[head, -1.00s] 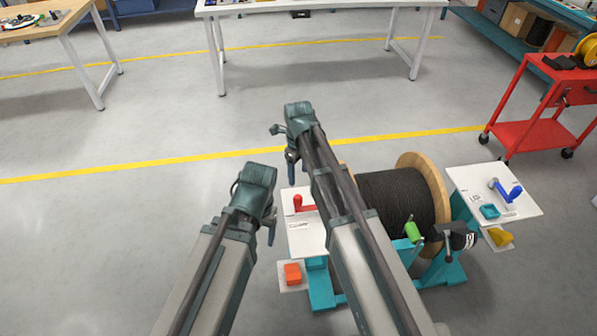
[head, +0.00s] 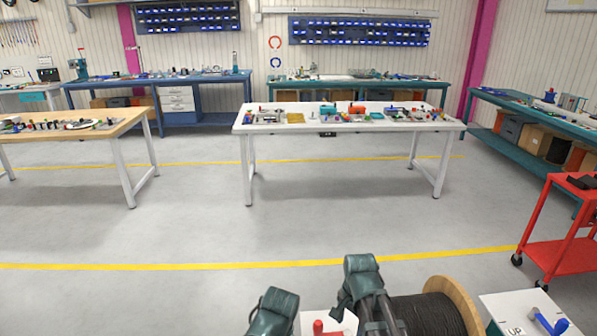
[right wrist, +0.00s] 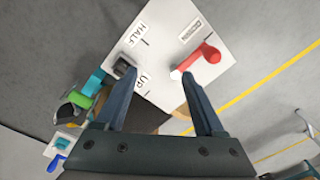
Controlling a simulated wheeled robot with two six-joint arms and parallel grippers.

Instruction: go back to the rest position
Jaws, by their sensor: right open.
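My left gripper's dark teal wrist end (head: 272,312) is at the bottom edge of the head view; its fingers do not show. My right gripper's wrist end (head: 362,278) is just right of it and higher. In the right wrist view my right gripper (right wrist: 157,75) is open, with nothing between its fingers. Beyond the fingers is a white panel (right wrist: 165,45) marked HALF and UP. A red lever (right wrist: 205,60) shows past the right finger and a dark knob (right wrist: 122,66) by the left fingertip. The gripper appears apart from both.
The black cable reel (head: 428,315) stands right of my right arm. A white plate marked UP (head: 505,305) with a blue lever is farther right. A red cart (head: 565,255) stands at the right edge. A white table (head: 350,128) is ahead, with clear floor before it.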

